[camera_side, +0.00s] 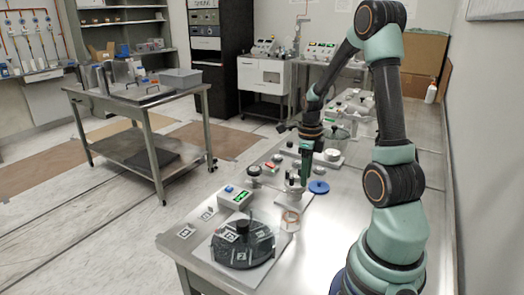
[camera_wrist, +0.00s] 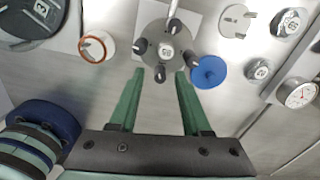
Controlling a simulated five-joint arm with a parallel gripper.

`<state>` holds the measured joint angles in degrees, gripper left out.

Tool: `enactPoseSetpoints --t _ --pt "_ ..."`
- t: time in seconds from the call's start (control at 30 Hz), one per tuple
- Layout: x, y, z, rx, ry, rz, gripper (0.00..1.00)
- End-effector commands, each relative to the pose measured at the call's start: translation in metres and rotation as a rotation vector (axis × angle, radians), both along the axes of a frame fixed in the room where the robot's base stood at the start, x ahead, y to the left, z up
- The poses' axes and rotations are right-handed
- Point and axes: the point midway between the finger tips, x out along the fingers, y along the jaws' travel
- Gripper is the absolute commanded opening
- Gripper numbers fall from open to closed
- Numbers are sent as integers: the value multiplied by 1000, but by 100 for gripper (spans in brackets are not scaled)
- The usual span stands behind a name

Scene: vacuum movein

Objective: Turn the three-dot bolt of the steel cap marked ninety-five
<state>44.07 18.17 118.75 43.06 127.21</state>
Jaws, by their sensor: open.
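A round grey steel cap (camera_wrist: 165,42) sits on a pale plate at the top middle of the wrist view. Its small white label looks like ninety-five, but the print is blurred. Several dark bolts stand around its rim, and a bright rod rises from its far side. Dots on the bolts are too small to tell. My gripper (camera_wrist: 160,76) is open and empty; its two green fingers point at the near side of the cap, with one bolt between the fingertips in the picture. In the side view my gripper (camera_side: 304,178) points down just above the cap (camera_side: 293,188).
A blue disc (camera_wrist: 208,72) lies right of the cap, and an orange-rimmed ring (camera_wrist: 97,46) lies left. Other labelled metal parts (camera_wrist: 290,24) and a gauge (camera_wrist: 300,94) stand farther right. A dark round lid (camera_side: 242,243) and a display box (camera_side: 236,197) occupy the bench's near end.

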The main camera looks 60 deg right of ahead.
Motion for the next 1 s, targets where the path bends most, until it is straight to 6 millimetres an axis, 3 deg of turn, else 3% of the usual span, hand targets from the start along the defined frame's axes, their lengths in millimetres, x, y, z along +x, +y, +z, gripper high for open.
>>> enactPoseSetpoints --t 0.03,0.17,0.57,1.0 --pt "0 0 0 0 0 0 48" --pt "0 0 0 0 0 0 0" --pt "0 0 1 0 0 41 0" --pt "0 -1 1 1 0 342 0"
